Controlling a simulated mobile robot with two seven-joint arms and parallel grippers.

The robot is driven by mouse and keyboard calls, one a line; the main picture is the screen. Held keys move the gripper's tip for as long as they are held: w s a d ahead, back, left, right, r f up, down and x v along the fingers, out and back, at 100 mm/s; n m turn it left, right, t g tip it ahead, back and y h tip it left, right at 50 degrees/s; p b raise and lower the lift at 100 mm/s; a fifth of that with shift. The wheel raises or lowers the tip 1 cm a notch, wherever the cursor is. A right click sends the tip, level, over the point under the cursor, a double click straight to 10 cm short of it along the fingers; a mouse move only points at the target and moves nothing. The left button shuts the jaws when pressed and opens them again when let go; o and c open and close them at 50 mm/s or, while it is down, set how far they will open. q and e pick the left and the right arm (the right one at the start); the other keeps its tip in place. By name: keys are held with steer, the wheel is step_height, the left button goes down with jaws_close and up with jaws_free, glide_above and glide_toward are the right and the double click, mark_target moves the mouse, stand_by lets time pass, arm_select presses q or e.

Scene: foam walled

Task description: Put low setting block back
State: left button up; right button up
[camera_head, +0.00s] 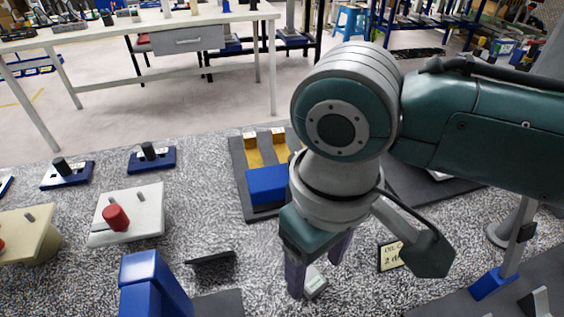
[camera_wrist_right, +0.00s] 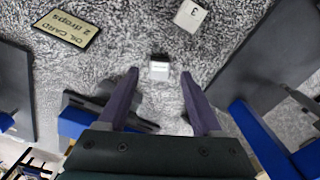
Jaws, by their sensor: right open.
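A small pale block (camera_head: 315,283) lies on the speckled tabletop. In the right wrist view a small whitish block (camera_wrist_right: 160,69) lies between and just beyond the fingertips; I cannot tell for sure that it is the low setting block. My right gripper (camera_head: 318,264) points down over it, open and empty, with a purple finger on each side. The fingers also show in the wrist view (camera_wrist_right: 160,78), apart from the block. A dark foam tray (camera_head: 238,180) with yellow recesses and a blue block (camera_head: 267,184) stands behind, partly hidden by my right arm. My left gripper is not in view.
A card reading "OIL CARD" (camera_head: 391,256) lies right of the gripper. A blue upright piece (camera_head: 146,280), a black wedge (camera_head: 211,259) and a white fixture with a red knob (camera_head: 140,216) stand to the left.

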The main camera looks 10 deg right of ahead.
mark_target(314, 283)
step_height(314, 283, up, 9)
steer(key=p, duration=0.2)
steer(key=s+a+f+t+y, duration=0.2)
steer(key=s+a+y, duration=0.1)
steer(key=s, duration=0.3)
steer(key=s+d+m+t+h, duration=0.1)
steer(key=s+d, duration=0.4)
steer(key=d, duration=0.7)
steer(key=shift+s+m+t+h, duration=0.3)
steer(key=shift+s+m+h, duration=0.05)
steer(key=shift+m+h, duration=0.55)
steer(key=shift+d, duration=0.1)
